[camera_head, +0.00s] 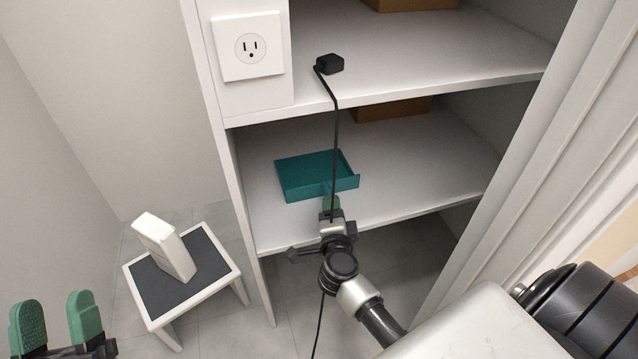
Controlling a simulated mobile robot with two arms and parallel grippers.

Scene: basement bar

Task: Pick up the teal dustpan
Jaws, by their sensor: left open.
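The teal dustpan (309,176) lies on the lower white shelf, with its open tray facing up. The dustpan's handle is not clearly visible there. My left gripper (55,306) is at the bottom left corner, far from the shelf. Its two green fingers are apart with nothing between them.
A black plug (330,64) sits on the upper shelf (430,55), its cord hanging in front of the dustpan. A small table (140,300) with a white block (166,247) stands left of the shelf unit. A brown box (392,109) is behind the dustpan. Pale curtain folds (520,150) border the right.

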